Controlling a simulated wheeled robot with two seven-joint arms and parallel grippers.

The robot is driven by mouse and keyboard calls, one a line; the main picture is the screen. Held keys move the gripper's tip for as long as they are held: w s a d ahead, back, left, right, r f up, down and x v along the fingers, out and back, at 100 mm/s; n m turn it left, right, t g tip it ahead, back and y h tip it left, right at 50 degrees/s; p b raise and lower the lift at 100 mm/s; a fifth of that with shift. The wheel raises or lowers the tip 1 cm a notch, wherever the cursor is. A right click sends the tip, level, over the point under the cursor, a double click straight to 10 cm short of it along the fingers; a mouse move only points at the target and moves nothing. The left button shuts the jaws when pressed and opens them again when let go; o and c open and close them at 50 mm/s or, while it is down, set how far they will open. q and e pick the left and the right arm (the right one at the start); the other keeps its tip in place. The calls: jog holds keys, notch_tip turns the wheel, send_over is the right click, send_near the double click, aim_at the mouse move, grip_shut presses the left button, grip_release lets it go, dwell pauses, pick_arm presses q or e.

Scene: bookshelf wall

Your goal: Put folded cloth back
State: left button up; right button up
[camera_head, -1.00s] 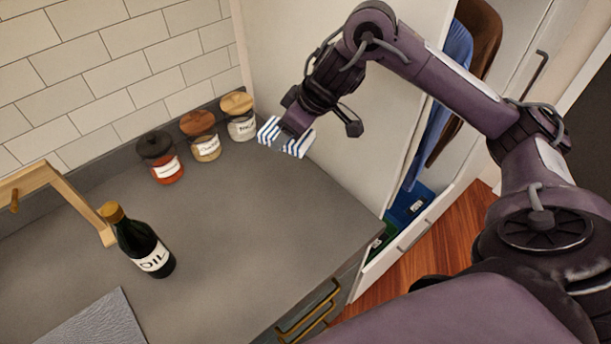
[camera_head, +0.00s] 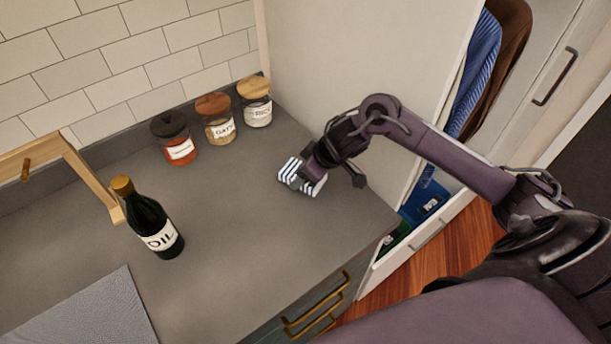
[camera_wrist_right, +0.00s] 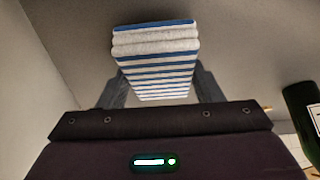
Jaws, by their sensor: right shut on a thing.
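The folded cloth (camera_head: 291,171) is white with blue stripes. My right gripper (camera_head: 304,176) is shut on it, over the right part of the grey counter, in front of the jars. In the right wrist view the cloth (camera_wrist_right: 155,55) sticks out beyond the fingers, which sit on both its sides. I cannot tell for sure whether the cloth touches the counter. My left gripper does not show in these views.
Three labelled jars (camera_head: 219,120) stand along the back wall. A dark oil bottle (camera_head: 150,222) and a wooden frame (camera_head: 85,180) are at left, with a grey mat (camera_head: 85,310) at front left. A white panel (camera_head: 360,60) borders the counter on the right. The counter's middle is clear.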

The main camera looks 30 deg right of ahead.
jog(key=shift+f, duration=0.85)
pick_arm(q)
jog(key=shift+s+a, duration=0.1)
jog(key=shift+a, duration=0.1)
pick_arm(e)
jog(key=shift+f, duration=0.15)
jog(key=o, duration=0.9)
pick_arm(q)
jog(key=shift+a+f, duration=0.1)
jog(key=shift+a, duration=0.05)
pick_arm(e)
jog(key=shift+o, duration=0.2)
jog(key=shift+s+d+r, duration=0.1)
jog(key=shift+r, duration=0.25)
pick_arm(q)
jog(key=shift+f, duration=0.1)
pick_arm(e)
jog(key=v, duration=1.1)
jog(key=shift+s+r, duration=0.15)
jog(key=shift+r, duration=0.15)
